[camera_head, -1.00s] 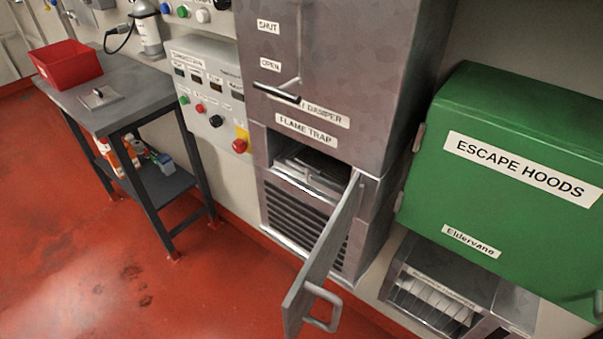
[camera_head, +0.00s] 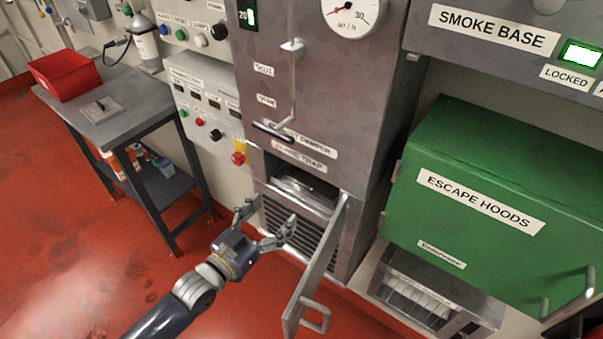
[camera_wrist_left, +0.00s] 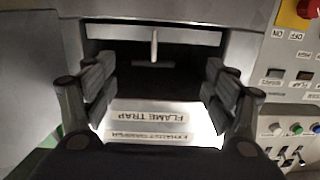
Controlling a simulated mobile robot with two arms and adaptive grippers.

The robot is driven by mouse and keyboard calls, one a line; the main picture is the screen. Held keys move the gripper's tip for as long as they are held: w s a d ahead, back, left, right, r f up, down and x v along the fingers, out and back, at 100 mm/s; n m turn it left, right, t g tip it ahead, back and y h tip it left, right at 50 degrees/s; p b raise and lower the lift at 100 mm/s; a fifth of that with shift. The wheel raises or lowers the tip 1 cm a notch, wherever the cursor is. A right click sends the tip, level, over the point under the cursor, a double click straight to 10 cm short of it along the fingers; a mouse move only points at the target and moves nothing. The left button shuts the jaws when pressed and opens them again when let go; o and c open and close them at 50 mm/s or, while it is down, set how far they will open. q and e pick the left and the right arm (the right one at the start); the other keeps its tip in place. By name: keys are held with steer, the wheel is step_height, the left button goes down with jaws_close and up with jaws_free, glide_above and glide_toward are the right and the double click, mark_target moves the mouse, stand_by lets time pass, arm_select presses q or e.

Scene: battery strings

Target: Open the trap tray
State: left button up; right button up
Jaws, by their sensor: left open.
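The flame trap compartment in the metal cabinet stands open, and its door (camera_head: 318,265) is swung out to the right. The trap tray (camera_head: 303,192) sits inside the opening below the FLAME TRAP label (camera_head: 300,157). In the left wrist view, which looks upside down, the tray front (camera_wrist_left: 190,35) shows with a small pale handle (camera_wrist_left: 155,46). My left gripper (camera_head: 270,214) is open and empty in front of the cabinet, left of the door. Its fingers (camera_wrist_left: 158,95) frame the opening and are apart from the handle. My right gripper is out of view.
The open door with its bar handle (camera_head: 316,318) stands close on the gripper's right. A green escape hoods box (camera_head: 480,150) hangs further right. A grey table (camera_head: 115,125) with a red bin (camera_head: 65,75) stands left. The red floor between is clear.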

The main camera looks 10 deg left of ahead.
mark_target(300, 183)
arm_select(q)
steer(key=w+d, duration=0.1)
steer(key=w, duration=0.1)
steer(key=w+d+r+p, duration=0.1)
steer(key=w+d, duration=0.1)
steer(key=w, duration=0.1)
steer(key=w+d+r+p, duration=0.1)
steer(key=w+d, duration=0.1)
steer(key=shift+w+d+r, duration=0.1)
steer(key=shift+w+r, duration=0.1)
steer(key=shift+w, duration=0.15)
steer(key=shift+w+d, duration=0.35)
steer(key=shift+w, duration=0.2)
steer(key=shift+w+d, duration=0.1)
steer(key=shift+w, duration=0.1)
steer(key=c, duration=1.5)
steer(key=shift+s, duration=0.1)
steer(key=shift+c, duration=0.2)
